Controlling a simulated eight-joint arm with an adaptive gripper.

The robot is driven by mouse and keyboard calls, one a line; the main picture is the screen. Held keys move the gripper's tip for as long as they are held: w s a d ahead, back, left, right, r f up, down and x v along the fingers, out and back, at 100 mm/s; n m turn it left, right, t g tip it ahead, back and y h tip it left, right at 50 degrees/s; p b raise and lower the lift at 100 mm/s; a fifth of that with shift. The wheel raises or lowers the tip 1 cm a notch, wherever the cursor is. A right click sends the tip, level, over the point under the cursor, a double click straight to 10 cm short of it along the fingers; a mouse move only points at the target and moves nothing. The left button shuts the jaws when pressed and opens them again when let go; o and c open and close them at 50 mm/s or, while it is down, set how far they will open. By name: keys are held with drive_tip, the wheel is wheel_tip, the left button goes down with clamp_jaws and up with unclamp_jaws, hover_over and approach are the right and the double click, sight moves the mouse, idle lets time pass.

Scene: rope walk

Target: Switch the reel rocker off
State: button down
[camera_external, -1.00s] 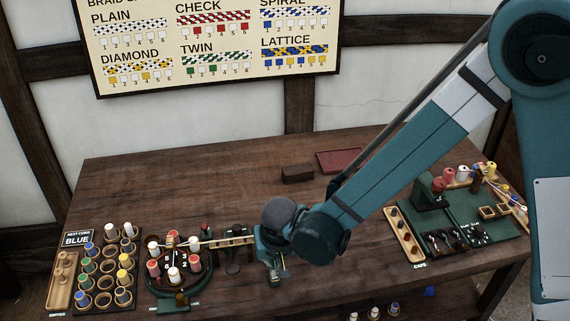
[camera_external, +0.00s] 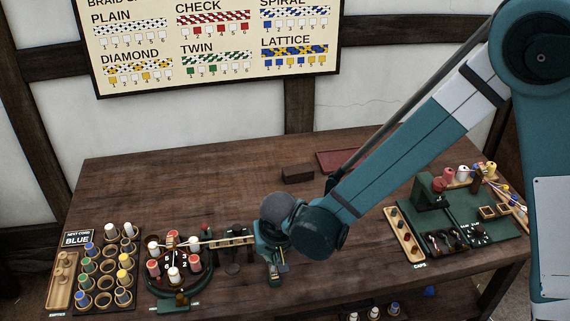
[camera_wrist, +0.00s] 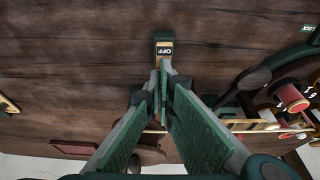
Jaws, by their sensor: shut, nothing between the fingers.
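The reel rocker (camera_wrist: 163,50) shows in the wrist view as a small dark green and yellow block on the wood, with an "OFF" label facing up. My gripper (camera_wrist: 163,72) is shut and empty, its fingertips at the near edge of the label. I cannot tell whether they touch the rocker, and they hide its near part. In the external view my gripper (camera_external: 275,278) points down at the front of the table, right of the round braiding stand. The rocker's tilt is not clear.
The braiding stand (camera_external: 178,276) with several bobbins is left of my gripper. A bobbin rack (camera_external: 106,270) is further left. A caps tray (camera_external: 404,234) and green mat (camera_external: 470,215) are at the right. The table's middle is mostly clear.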

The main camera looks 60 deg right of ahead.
drive_tip(key=s+a+f+p+v, duration=0.1)
drive_tip(key=s+a+p+v, duration=0.1)
drive_tip(key=v, duration=1.1)
drive_tip(key=shift+r, duration=0.25)
drive_tip(key=shift+g+y, duration=0.5)
drive_tip(key=shift+w+d+r+p, duration=0.2)
drive_tip(key=shift+w+d+r, duration=0.35)
drive_tip(key=shift+w+d, duration=0.3)
drive_tip(key=shift+w+d+r+p, duration=0.2)
drive_tip(key=shift+w+d+r, duration=0.4)
drive_tip(key=shift+w+d, duration=0.3)
drive_tip(key=shift+f, duration=0.2)
drive_tip(key=f, duration=0.7)
drive_tip(key=w+d+f+b, duration=0.1)
drive_tip(key=f, duration=0.3)
drive_tip(key=shift+f, duration=0.3)
drive_tip(key=shift+s+a+f, duration=0.1)
drive_tip(key=shift+a+f, duration=0.1)
drive_tip(key=shift+f, duration=0.7)
drive_tip(key=shift+s+a+f+b, duration=0.1)
drive_tip(key=shift+b, duration=0.25)
